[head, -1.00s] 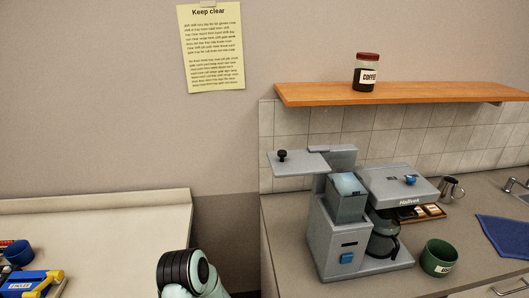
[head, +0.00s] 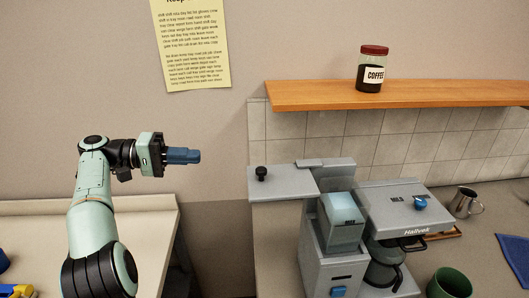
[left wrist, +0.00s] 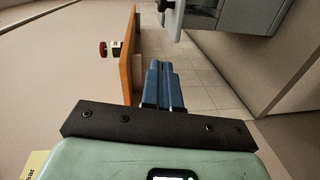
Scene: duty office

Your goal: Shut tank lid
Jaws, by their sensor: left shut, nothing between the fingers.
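The grey coffee machine (head: 330,258) stands on the counter in the head view. Its tank lid (head: 283,184), a flat grey plate with a black knob (head: 261,174), is swung out to the left, off the tank. The tank (head: 342,228) is open at the top, with pale blue showing inside. My left gripper (head: 198,156) is shut and empty, left of the lid and slightly higher, apart from it. In the left wrist view its blue fingers (left wrist: 163,85) are together, and part of the grey machine (left wrist: 235,20) shows at the top. My right gripper is not in view.
A wooden shelf (head: 420,93) with a coffee jar (head: 373,68) hangs above the machine. A glass carafe (head: 385,255), green mug (head: 450,284), metal jug (head: 464,202) and blue cloth (head: 516,257) are near it. A pale table (head: 150,225) is at left.

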